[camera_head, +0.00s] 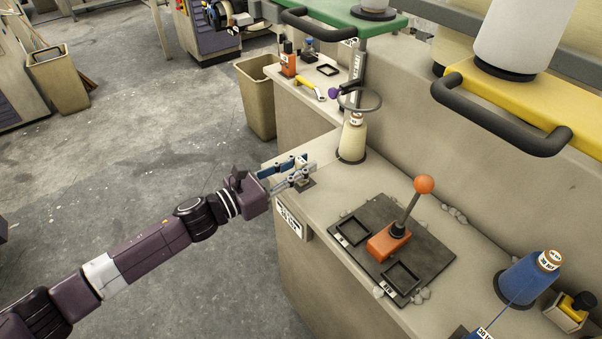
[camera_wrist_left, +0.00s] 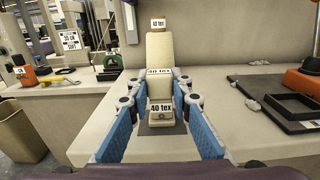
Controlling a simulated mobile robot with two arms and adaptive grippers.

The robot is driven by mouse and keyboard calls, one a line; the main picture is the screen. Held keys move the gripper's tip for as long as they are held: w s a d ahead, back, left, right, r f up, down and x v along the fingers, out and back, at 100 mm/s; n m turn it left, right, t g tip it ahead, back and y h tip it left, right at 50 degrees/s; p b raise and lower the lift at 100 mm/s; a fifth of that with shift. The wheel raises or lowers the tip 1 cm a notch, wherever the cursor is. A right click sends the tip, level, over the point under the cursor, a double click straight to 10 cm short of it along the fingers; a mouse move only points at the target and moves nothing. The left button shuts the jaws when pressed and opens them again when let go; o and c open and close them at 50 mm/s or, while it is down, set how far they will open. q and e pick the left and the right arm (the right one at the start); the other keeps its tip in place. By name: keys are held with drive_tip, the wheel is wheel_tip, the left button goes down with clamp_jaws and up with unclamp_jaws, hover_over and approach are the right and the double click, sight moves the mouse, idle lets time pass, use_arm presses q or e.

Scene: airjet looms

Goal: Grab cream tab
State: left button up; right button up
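A small cream tab (camera_wrist_left: 160,90) with a "40 tex" label stands on a dark pad in the left wrist view. My left gripper (camera_head: 302,171) is at the left end of the bench in the head view. Its blue fingers (camera_wrist_left: 160,101) stand apart on either side of the tab in the wrist view. I cannot tell whether either finger touches it. In the head view the gripper mostly hides the tab. Behind it stands a cream yarn cone (camera_head: 352,140) with a brown top, also in the wrist view (camera_wrist_left: 159,47). My right gripper is not in view.
A black tray (camera_head: 430,259) with an orange-knobbed lever (camera_head: 424,184) lies on the bench to the right. A ring holder (camera_head: 360,100) hangs above the cream cone. A tan bin (camera_head: 257,100) stands on the floor behind.

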use_arm(q)
clamp_jaws()
drive_tip(key=shift+r, duration=0.1)
